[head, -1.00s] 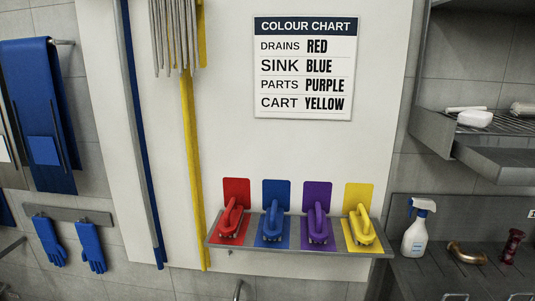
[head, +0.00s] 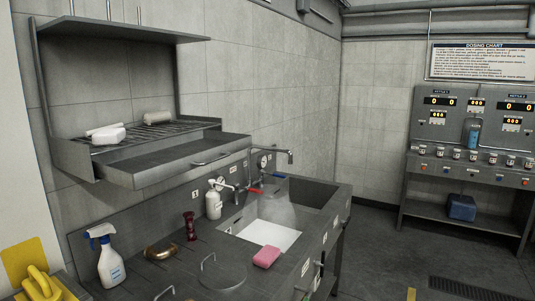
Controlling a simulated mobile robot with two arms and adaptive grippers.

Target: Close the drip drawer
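The drip drawer (head: 185,172) is a grey metal tray with a bar handle (head: 211,158) on its front. It sits under the wire rack (head: 150,135) of the wall shelf unit, at the left of the head view. It sticks out well beyond the rack, so it stands open, and the part of its inside that I see looks empty. Neither of my grippers is in view.
Below the drawer, a counter holds a spray bottle (head: 109,258), a brass fitting (head: 160,251), a dark red object (head: 190,227) and a pink sponge (head: 266,257). A sink (head: 300,195) with taps lies to the right. Open floor (head: 385,255) lies beyond.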

